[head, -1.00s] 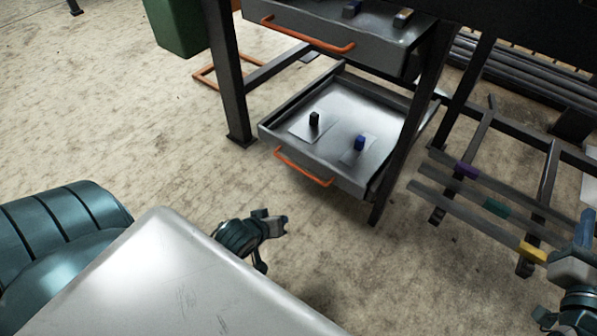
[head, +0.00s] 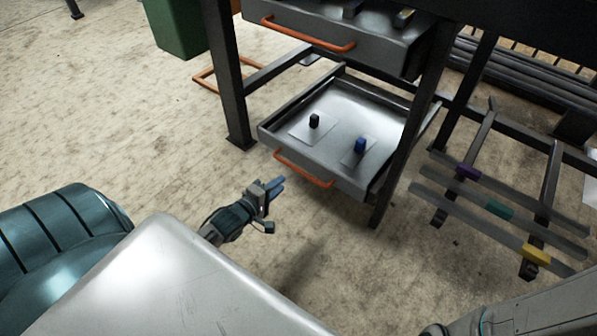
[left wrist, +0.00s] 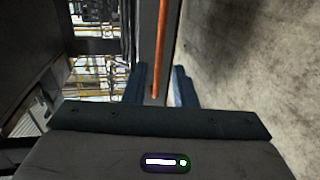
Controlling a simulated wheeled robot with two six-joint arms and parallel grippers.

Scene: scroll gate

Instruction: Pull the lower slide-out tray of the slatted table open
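The lower tray (head: 285,143) of the slatted table is a grey metal drawer with an orange bar handle (head: 305,168) on its front. Its inside shows from above, with a black block (head: 314,121) and a blue block (head: 360,146) on pale plates. I cannot tell exactly how far it is slid out. My left gripper (head: 277,188) is in front of the handle, a little short of it, with its blue fingers toward it. In the left wrist view the fingers (left wrist: 160,85) are apart, and the orange handle (left wrist: 163,45) shows between them. My right gripper is out of view.
The upper tray (head: 385,48) with its own orange handle (head: 307,35) hangs above. Dark table legs (head: 228,80) stand on both sides of the lower tray. A rack with coloured clips (head: 500,211) is at the right. A green bin (head: 175,25) stands behind.

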